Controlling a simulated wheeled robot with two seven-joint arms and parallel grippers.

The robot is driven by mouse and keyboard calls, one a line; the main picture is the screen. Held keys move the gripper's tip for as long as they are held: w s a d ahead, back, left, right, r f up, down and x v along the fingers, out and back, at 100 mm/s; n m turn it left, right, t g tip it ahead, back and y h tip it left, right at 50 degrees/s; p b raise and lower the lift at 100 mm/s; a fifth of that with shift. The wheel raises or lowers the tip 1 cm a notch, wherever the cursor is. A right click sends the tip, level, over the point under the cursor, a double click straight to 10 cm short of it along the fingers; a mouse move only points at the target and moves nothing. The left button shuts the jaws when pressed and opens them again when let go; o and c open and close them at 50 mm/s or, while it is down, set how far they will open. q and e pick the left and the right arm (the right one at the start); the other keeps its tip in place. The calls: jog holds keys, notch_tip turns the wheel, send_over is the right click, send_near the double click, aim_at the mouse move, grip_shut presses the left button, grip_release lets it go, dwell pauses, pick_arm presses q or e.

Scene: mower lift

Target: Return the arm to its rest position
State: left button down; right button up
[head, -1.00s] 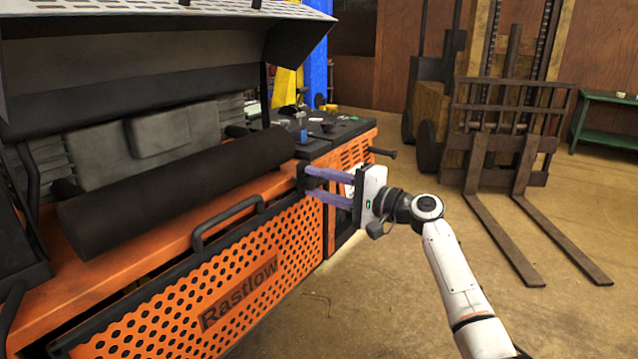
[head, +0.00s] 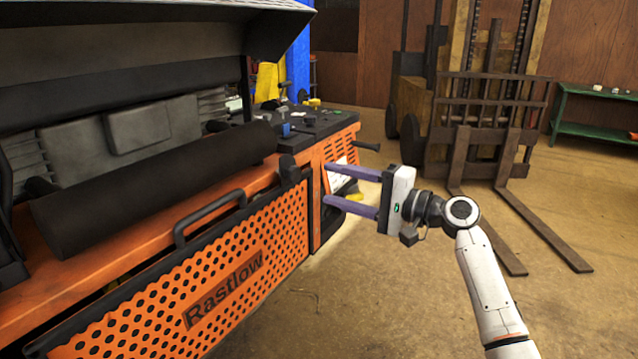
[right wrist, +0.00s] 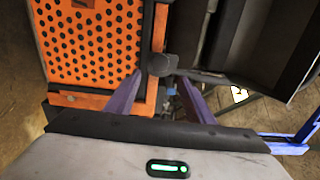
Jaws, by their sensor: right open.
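My right arm (head: 485,280) comes in from the lower right of the head view. My right gripper (head: 326,182) is open, its two purple fingers pointing left, one above the other, with nothing seen between them. My left gripper is in neither view.
The orange machine with a black roller (head: 150,190) and raised hood fills the left. A forklift (head: 485,120) stands behind, its forks reaching forward on the floor. A green bench (head: 590,125) is at the back right. The floor right of the machine is open.

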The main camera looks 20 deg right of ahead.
jog(key=shift+s+d, duration=0.45)
jog(key=shift+s, duration=0.15)
jog(key=s+a+f+n+g+h, duration=0.15)
jog(key=s+f, duration=0.25)
jog(key=f, duration=0.7)
jog(key=s+a+f+n+g+h, duration=0.1)
jog(key=s+a+f+h, duration=0.3)
jog(key=f, duration=0.7)
jog(key=s+d+f+n+g+h, duration=0.15)
jog(key=s+f, duration=0.35)
jog(key=f, duration=0.5)
jog(key=s+a+f+n, duration=0.2)
jog(key=s+f+n, duration=0.1)
jog(key=s, duration=0.5)
jog(key=s+a+f+n+g+h, duration=0.1)
jog(key=s+a+f+n, duration=0.1)
jog(key=s, duration=0.5)
jog(key=s+a+f+n, duration=0.3)
jog(key=s+f, duration=0.3)
jog(key=s, duration=0.2)
jog(key=shift+s+a+n+g+h, duration=0.3)
